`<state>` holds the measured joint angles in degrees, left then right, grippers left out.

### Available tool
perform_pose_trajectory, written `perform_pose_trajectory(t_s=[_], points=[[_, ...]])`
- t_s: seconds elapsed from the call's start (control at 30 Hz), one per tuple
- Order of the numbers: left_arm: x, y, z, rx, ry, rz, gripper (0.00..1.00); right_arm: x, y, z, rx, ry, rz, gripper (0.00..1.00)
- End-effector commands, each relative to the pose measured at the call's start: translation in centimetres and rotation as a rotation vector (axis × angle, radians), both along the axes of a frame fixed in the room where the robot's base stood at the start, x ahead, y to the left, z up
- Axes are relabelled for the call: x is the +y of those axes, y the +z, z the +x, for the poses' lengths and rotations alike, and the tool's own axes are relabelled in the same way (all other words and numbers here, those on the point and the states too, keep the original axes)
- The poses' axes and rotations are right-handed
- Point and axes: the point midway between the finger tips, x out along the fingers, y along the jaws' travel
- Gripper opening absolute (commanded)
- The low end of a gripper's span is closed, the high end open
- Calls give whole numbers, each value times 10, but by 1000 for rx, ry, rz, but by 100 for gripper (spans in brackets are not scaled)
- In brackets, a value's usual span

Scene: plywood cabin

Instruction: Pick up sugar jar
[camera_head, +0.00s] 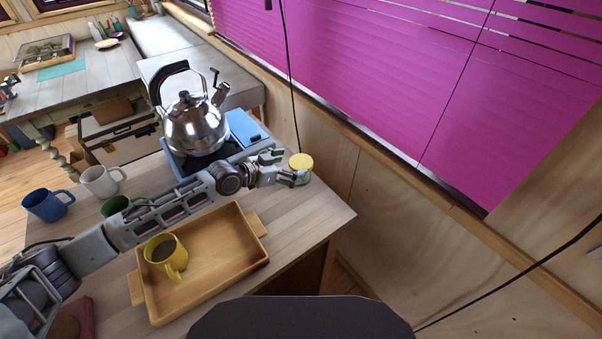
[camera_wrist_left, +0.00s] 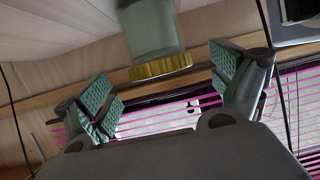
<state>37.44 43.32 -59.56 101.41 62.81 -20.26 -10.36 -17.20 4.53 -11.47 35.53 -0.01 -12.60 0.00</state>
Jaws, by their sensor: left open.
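The sugar jar (camera_head: 301,163) shows in the head view as a round yellow lid at the counter's back right, with its body mostly hidden by my gripper. In the left wrist view the jar (camera_wrist_left: 152,38) has a pale greenish body and a gold lid, and appears upside down at the top centre. My left gripper (camera_head: 284,166) is open right beside the jar. In the wrist view its green-padded fingers (camera_wrist_left: 165,85) are spread wide, one to each side of the jar's line. I cannot tell whether either touches it. My right gripper is not in view.
A steel kettle (camera_head: 196,127) stands on the stove behind my left arm. A wooden tray (camera_head: 215,285) holding a yellow mug (camera_head: 166,256) lies in front. Blue (camera_head: 48,204), white (camera_head: 101,181) and green (camera_head: 117,206) mugs stand at left. The window wall rises behind the jar.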

Motion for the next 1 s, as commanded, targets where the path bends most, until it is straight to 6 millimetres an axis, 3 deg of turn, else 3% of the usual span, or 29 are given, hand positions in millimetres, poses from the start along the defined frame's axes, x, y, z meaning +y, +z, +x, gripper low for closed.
perform_pose_trajectory(t_s=[0.4, 0.93, 1.0], points=[[-25, -13, 18, -1, 0, 1, 94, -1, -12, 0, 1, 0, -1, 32], [-26, -13, 19, -1, 0, 1, 94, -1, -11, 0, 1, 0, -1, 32], [-26, -13, 19, 0, 0, 0, 88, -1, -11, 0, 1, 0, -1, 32]])
